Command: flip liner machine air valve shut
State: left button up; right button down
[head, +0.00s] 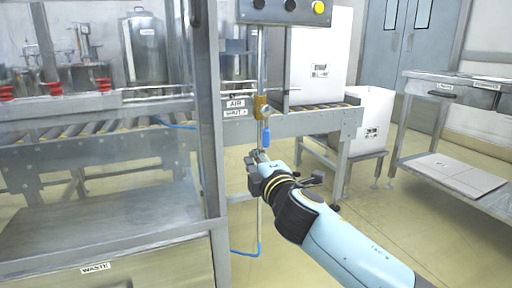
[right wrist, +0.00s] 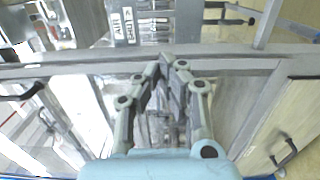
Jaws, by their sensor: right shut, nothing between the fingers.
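The air valve (head: 262,107) has a brass body on a thin vertical pipe, beside a label reading AIR (head: 236,104). Its blue lever (head: 266,138) hangs downward, roughly in line with the pipe. My right gripper (head: 257,157) is shut and empty, just below the lever's lower end; I cannot tell whether they touch. In the right wrist view the gripper's fingertips (right wrist: 171,62) are together, and the AIR label (right wrist: 116,22) shows beyond them. I cannot make out the valve in that view. My left gripper is not in view.
A control box (head: 285,10) hangs above the valve. A framed cabinet with a WASTE drawer (head: 96,267) stands at left. A roller conveyor (head: 300,122) runs behind the valve. White boxes (head: 368,118) and a metal table (head: 460,82) stand at right. Open floor lies between.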

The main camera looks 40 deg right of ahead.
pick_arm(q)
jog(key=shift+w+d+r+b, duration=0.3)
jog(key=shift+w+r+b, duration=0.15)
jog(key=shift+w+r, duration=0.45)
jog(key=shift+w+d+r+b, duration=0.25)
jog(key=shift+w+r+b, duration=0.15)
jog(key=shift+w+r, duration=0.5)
pick_arm(e)
jog(key=w+d, duration=0.6)
jog(key=w, duration=0.3)
jog(key=shift+w+d, duration=0.2)
jog(key=shift+d, duration=0.2)
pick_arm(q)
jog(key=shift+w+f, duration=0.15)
pick_arm(e)
jog(key=shift+d+f, duration=0.1)
jog(key=shift+d+n, duration=0.15)
jog(key=shift+n, duration=0.25)
